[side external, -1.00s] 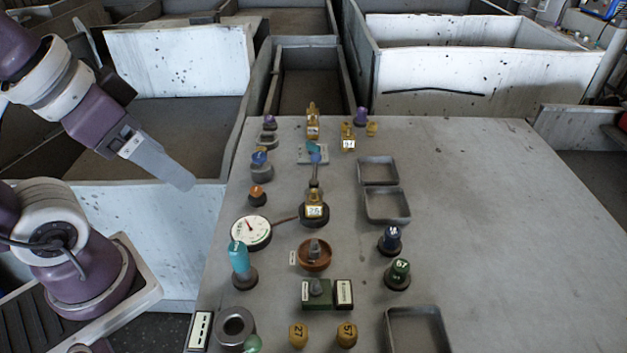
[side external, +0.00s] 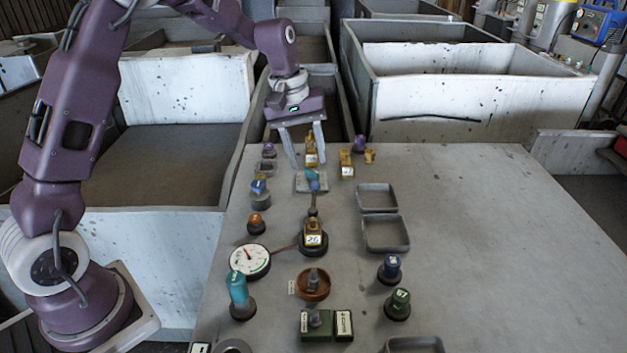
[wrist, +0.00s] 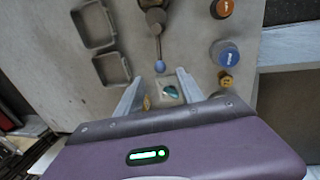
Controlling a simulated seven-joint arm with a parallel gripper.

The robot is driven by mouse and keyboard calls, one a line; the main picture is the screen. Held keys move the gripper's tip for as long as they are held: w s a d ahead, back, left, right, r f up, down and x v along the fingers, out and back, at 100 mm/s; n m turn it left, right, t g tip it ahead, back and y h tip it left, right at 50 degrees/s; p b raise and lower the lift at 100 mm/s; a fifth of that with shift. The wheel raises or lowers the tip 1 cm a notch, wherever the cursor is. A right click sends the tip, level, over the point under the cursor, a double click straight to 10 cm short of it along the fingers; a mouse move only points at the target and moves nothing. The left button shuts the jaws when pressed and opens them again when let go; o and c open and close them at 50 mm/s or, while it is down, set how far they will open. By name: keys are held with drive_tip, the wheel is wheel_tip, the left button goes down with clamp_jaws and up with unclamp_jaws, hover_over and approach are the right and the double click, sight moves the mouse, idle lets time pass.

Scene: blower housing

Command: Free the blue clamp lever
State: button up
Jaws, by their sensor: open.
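The blue clamp lever shows in the wrist view as a thin dark rod with a round blue knob (wrist: 159,66) at its end. In the side external view the knob (side external: 315,186) lies just in front of a teal piece on a pale plate, and the rod runs toward a dark round base with a yellow tag marked 26. My gripper (side external: 308,165) is open, pointing down over the far end of the table. In the wrist view its fingers (wrist: 159,77) are spread on either side of the knob, with nothing held. Its height above the knob is unclear.
Yellow tagged parts (side external: 346,164) and a blue-topped knob (side external: 259,186) stand close by. A round gauge (side external: 249,262) is nearer the front. Two empty trays (side external: 407,234) lie to the right; the table's right side is clear.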

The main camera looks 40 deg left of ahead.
sight(314, 182)
drive_tip(key=f, duration=0.4)
drive_tip(key=w+d+f, duration=0.1)
drive_tip(key=f, duration=0.2)
drive_tip(key=shift+f, duration=0.1)
clamp_jaws()
idle(1.1)
